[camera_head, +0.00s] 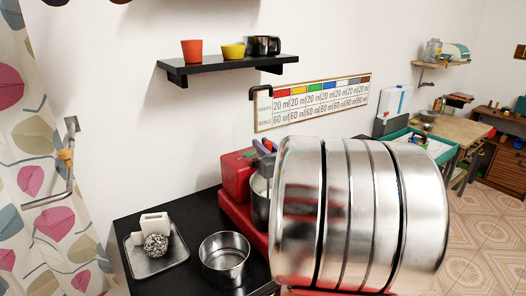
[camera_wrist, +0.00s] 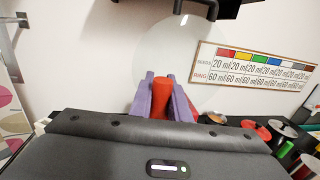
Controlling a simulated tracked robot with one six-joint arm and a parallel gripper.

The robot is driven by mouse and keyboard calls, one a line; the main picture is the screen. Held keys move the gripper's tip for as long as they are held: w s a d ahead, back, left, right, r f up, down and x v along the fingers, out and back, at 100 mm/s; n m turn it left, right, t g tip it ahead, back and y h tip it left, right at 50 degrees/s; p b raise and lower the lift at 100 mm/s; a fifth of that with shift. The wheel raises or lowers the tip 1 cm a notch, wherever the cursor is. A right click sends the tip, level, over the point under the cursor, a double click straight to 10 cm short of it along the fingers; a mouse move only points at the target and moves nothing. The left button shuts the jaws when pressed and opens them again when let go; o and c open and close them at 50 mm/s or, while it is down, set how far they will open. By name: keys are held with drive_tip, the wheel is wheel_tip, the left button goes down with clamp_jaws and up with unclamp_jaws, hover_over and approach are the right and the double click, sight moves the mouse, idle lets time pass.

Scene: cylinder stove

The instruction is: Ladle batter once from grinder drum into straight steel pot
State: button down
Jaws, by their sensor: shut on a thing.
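My gripper (camera_wrist: 163,95) has purple fingers shut on a red-orange handle (camera_wrist: 162,98). The handle stands upright in the wrist view, and whatever is at its far end is hidden. In the head view, small purple and grey pieces that look like the fingers show above a red machine (camera_head: 238,172). A steel drum (camera_head: 260,200) stands at this machine, mostly hidden behind large steel cylinders, so its contents cannot be seen. An open, straight-sided steel pot (camera_head: 224,266) stands on the black counter to its left. No batter is visible in the pot.
Large shiny steel cylinders (camera_head: 345,215) block the middle right of the head view. A tray (camera_head: 157,262) with a white block and a wire scrubber is left of the pot. A black shelf (camera_head: 228,67) holds cups. A pale translucent disc (camera_wrist: 180,55) shows behind the fingers.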

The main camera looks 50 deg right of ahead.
wheel_tip(320, 180, up, 10)
idle(1.5)
drive_tip(key=shift+f, duration=0.15)
idle(0.3)
